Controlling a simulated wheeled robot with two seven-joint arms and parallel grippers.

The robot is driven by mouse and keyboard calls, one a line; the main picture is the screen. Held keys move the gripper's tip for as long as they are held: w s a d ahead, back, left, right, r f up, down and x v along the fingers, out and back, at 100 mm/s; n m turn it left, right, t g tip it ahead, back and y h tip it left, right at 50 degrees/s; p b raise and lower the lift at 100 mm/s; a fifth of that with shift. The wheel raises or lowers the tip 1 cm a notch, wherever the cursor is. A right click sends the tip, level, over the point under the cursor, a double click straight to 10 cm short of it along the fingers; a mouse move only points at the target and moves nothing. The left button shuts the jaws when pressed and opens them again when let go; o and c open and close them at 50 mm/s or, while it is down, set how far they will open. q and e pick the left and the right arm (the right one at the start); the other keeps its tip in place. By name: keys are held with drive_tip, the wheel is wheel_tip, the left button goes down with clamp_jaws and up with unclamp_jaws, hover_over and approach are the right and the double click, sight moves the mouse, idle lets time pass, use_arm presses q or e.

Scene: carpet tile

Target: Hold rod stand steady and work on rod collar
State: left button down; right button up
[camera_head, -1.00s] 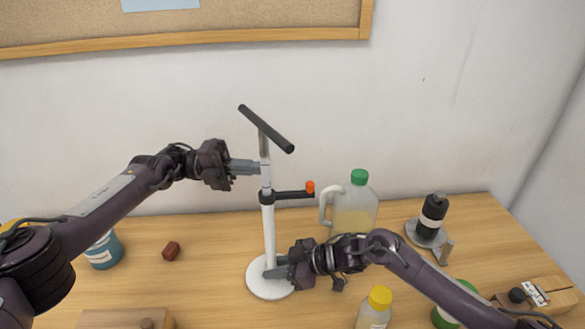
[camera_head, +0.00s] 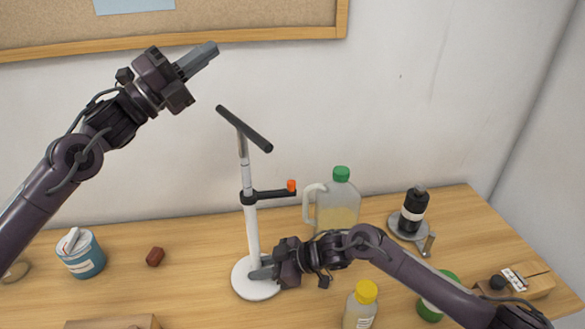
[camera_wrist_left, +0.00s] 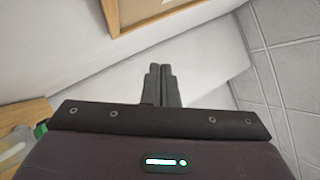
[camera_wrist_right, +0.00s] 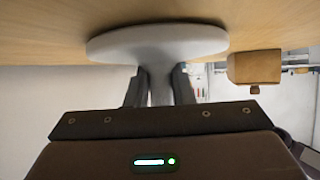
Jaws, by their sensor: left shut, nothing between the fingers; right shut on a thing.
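The rod stand (camera_head: 252,232) is upright on the table, a white post on a round white base (camera_head: 257,290) with a black T-bar (camera_head: 245,129) on top. The rod collar (camera_head: 248,197) is a black ring on the post, with a side arm ending in an orange knob (camera_head: 291,186). My right gripper (camera_head: 262,271) is shut on the post just above the base; the right wrist view shows its fingers (camera_wrist_right: 160,88) on both sides of the post. My left gripper (camera_head: 207,56) is shut and empty, raised above and left of the T-bar. Its closed fingers (camera_wrist_left: 162,85) show in the left wrist view.
A jug with a green cap (camera_head: 337,205) stands right of the post. A corkboard (camera_head: 170,25) hangs on the wall behind.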

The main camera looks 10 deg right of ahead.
use_arm(q)
drive_tip(key=s+d+f+n+g+y, duration=0.1)
drive_tip(key=s+d+n+g+y, duration=0.3)
drive_tip(key=d, duration=0.6)
drive_tip(key=s+d+f+n+g+h, duration=0.1)
drive_tip(key=s+d+g, duration=0.1)
drive_tip(key=d+g, duration=0.6)
drive_tip(key=n+t+y, duration=0.6)
drive_tip(key=n+y, duration=1.1)
drive_tip(key=n, duration=1)
hover_over(276, 190)
drive_tip(key=w+d, duration=0.2)
drive_tip(key=d, duration=0.2)
wheel_tip(276, 190, down, 8)
drive_tip(key=f, duration=0.1)
wheel_tip(276, 190, down, 9)
drive_tip(key=shift+s+a, duration=0.2)
drive_tip(key=shift+s, duration=0.1)
